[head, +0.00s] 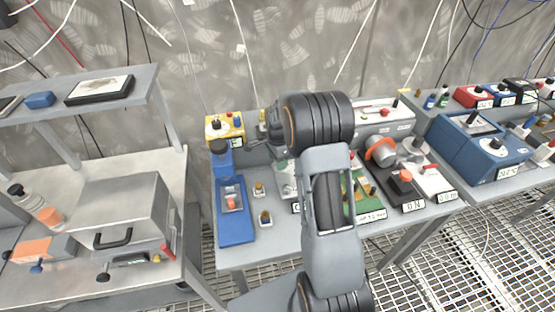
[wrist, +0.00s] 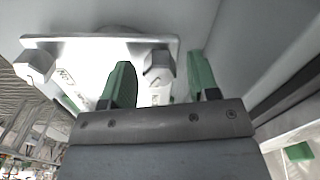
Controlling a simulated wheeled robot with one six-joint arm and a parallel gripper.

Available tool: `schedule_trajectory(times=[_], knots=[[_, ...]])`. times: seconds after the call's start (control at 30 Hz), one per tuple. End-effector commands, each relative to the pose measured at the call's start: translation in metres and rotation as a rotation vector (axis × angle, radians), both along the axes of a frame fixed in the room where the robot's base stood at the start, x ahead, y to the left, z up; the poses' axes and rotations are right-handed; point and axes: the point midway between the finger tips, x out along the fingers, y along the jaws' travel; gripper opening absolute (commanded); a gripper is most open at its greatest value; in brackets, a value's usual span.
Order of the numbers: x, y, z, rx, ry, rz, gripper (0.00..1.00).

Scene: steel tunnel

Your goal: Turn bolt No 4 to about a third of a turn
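In the wrist view a pale plate (wrist: 100,48) carries grey hex-headed bolts. One bolt (wrist: 158,64) appears between the two green fingertips of my gripper (wrist: 160,82), seemingly just beyond them. The fingers are apart, with a gap in view on each side of this bolt; contact is not visible. Another bolt (wrist: 35,65) stands at the plate's left corner, clear of the fingers. Dark marks on the plate are too blurred to read, so I cannot tell which bolt is No 4. In the head view my arm hides my gripper and most of the bench area behind it.
On the middle bench stand a blue device (head: 235,225), a yellow box (head: 224,127), a green board (head: 362,192) and a black box with an orange-red knob (head: 403,190). A blue case (head: 480,147) is on the right bench, a grey metal box (head: 120,210) on the left one.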

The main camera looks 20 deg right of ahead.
Motion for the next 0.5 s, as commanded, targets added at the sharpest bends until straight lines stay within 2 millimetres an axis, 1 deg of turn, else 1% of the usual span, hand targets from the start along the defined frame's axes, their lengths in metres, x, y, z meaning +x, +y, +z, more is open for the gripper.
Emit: schedule_trajectory(times=[0.3, 0.43, 0.5], knots=[[0.0, 0.0, 0.002, 0.0, 0.0, 0.0, 0.58], [0.001, 0.0, 0.014, 0.0, -0.002, 0.0, 0.58], [0.001, 0.0, 0.026, -0.001, -0.004, 0.0, 0.58]])
